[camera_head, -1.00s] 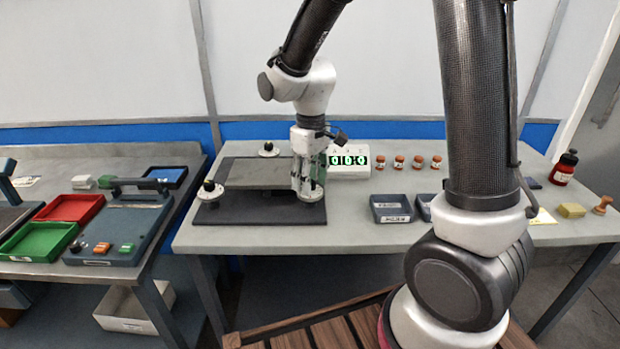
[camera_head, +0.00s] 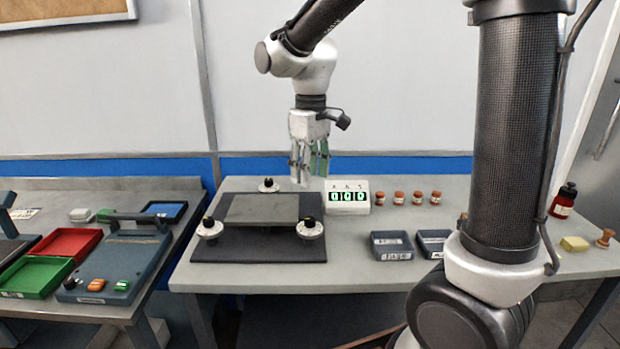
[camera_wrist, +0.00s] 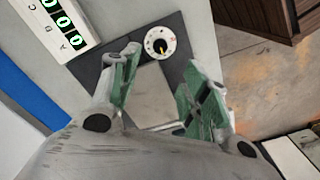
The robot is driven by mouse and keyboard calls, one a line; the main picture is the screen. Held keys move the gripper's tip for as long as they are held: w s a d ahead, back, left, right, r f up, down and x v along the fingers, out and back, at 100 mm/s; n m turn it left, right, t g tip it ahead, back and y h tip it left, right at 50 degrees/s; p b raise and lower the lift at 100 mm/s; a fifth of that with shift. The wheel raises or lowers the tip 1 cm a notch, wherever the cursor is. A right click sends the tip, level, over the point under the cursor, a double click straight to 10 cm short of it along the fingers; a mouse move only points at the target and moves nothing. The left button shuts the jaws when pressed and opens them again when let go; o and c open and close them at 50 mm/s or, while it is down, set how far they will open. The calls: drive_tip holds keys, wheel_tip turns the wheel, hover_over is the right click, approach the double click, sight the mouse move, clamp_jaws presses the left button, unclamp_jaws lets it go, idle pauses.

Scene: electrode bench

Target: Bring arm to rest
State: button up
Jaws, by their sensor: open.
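My gripper (camera_head: 310,165) hangs fingers-down in the head view, raised above the back right part of the dark mat (camera_head: 240,242). In the wrist view its two green-lined fingers (camera_wrist: 160,95) are apart with nothing between them. Below lies a flat grey plate (camera_head: 262,208) on the mat, which also shows between the fingers in the wrist view (camera_wrist: 155,90). Several dials stand around the plate: one front left (camera_head: 210,229), one front right (camera_head: 309,228) and one at the back (camera_head: 268,186).
A white display box (camera_head: 348,199) stands right of the mat, with several small orange-capped jars (camera_head: 399,198) beyond. Dark trays (camera_head: 392,245) sit at the front. A second table at left holds red (camera_head: 66,244) and green (camera_head: 36,276) trays. Space above the bench is open.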

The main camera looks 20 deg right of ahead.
idle(0.3)
drive_tip(key=s+d+r+m+t, duration=0.2)
drive_tip(key=s+d+m, duration=0.1)
drive_tip(key=s+d, duration=0.4)
drive_tip(key=s+d+r+m+t, duration=0.2)
drive_tip(key=s+d, duration=0.6)
drive_tip(key=s, duration=0.4)
drive_tip(key=shift+r+m+t, duration=0.25)
drive_tip(key=shift+m+t, duration=0.05)
drive_tip(key=shift+m, duration=0.5)
